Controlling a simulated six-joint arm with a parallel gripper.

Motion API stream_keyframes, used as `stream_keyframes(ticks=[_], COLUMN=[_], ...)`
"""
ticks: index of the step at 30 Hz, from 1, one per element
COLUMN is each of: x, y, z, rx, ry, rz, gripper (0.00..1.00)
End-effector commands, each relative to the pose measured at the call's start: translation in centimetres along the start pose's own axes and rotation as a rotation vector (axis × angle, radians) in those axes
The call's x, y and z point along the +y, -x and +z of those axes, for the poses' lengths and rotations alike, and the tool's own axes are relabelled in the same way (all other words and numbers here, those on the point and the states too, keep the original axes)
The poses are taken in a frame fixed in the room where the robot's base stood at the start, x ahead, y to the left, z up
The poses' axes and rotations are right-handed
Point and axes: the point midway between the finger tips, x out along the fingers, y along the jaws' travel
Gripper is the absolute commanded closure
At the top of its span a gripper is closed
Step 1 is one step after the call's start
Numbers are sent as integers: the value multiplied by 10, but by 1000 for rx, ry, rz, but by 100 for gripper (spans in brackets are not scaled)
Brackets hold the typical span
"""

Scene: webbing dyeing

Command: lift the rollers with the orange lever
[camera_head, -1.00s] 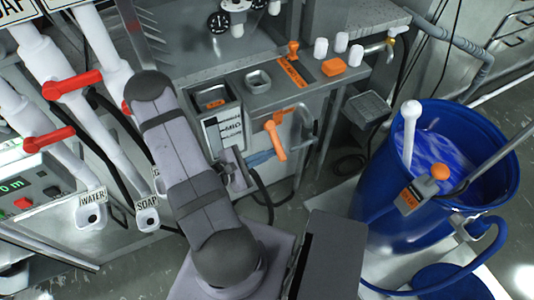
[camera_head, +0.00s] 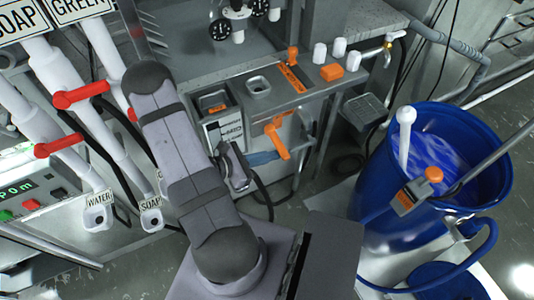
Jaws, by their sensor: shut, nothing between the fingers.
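An orange lever (camera_head: 277,138) sits on the front of the grey machine, below the worktop edge, with its handle slanting down. A second, smaller orange lever (camera_head: 292,57) stands upright on the worktop beside an orange label. The rollers cannot be made out. My arm crosses the middle of the picture. A grey end part that looks like my gripper (camera_head: 238,167) shows at its right side, left of and slightly below the front orange lever and apart from it. My gripper is shut and empty; its fingers are mostly hidden.
A blue barrel (camera_head: 492,180) with blue liquid stands at the right. Red-handled white pipes (camera_head: 85,95) and small WATER and SOAP spouts (camera_head: 150,215) are at the left. White knobs (camera_head: 320,52) and an orange block (camera_head: 331,73) stand on the worktop. A black cable hangs below the lever.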

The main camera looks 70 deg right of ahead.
Motion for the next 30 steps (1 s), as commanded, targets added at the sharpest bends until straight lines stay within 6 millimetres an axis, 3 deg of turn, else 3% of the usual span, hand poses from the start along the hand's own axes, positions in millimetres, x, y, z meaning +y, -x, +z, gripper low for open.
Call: stream_keyframes(ticks=[11,30], x=[1,11], y=[10,19], z=[31,55], rx=[-2,-4], ry=[331,334], rz=[-118,-116], gripper=[100,100])
